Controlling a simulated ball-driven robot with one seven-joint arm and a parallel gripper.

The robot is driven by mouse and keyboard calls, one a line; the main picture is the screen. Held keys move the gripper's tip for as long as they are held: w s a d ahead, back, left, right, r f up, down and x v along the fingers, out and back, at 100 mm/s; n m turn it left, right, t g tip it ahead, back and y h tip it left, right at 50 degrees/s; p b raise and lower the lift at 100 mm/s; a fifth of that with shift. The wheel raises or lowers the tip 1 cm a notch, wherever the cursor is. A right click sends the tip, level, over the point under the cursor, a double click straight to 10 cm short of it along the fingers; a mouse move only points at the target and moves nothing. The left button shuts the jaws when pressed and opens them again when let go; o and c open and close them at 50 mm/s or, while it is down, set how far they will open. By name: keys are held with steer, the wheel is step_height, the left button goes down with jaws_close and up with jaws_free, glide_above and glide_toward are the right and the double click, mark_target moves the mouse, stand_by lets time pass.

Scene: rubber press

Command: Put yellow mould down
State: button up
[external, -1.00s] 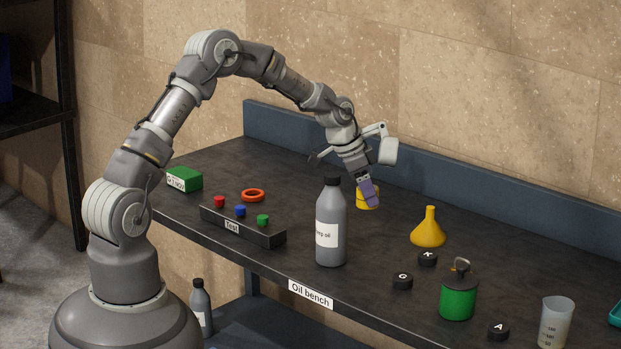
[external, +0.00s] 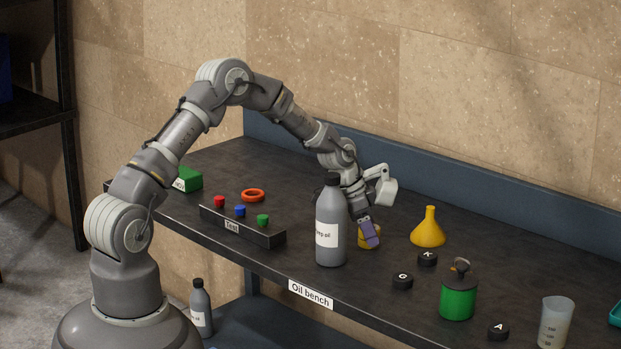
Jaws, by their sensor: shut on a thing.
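The yellow mould (external: 364,240) is low at the bench top, just right of the tall grey oil bottle (external: 331,225). The bottle and my gripper hide part of it. My gripper (external: 369,236) is shut on the mould, with a purple finger pad in front of it. The mould is at or very close to the bench surface (external: 290,190); I cannot tell if it touches.
A yellow funnel (external: 428,230) stands to the right. Black caps (external: 402,281), a green oil can (external: 458,293) and a measuring cup (external: 555,322) are nearer. A test block (external: 243,225), orange ring (external: 253,195) and green box (external: 187,180) are left. Bench behind the gripper is clear.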

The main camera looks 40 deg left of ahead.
steer(key=o, duration=1.2)
steer(key=p+v, duration=0.3)
steer(key=v, duration=0.9)
steer(key=shift+p, duration=0.3)
steer(key=shift+r, duration=0.15)
steer(key=s+a+r+n+t+y, duration=0.1)
steer(key=a+r+n+t, duration=0.15)
steer(key=r, duration=1.45)
steer(key=s+a+r+n+t+y, duration=0.15)
steer(key=r+t, duration=0.25)
steer(key=r, duration=1.2)
steer(key=s+a+r+n+t, duration=0.2)
steer(key=s+r, duration=0.5)
steer(key=r, duration=0.4)
steer(key=s+a+r+n+t, duration=0.1)
steer(key=s+r+n+t, duration=0.2)
steer(key=s+r, duration=0.4)
step_height(320, 180, up, 5)
steer(key=shift+s+a+r+t+y, duration=0.1)
steer(key=shift+s+a+t+y, duration=0.05)
steer(key=shift+a+t+y, duration=0.25)
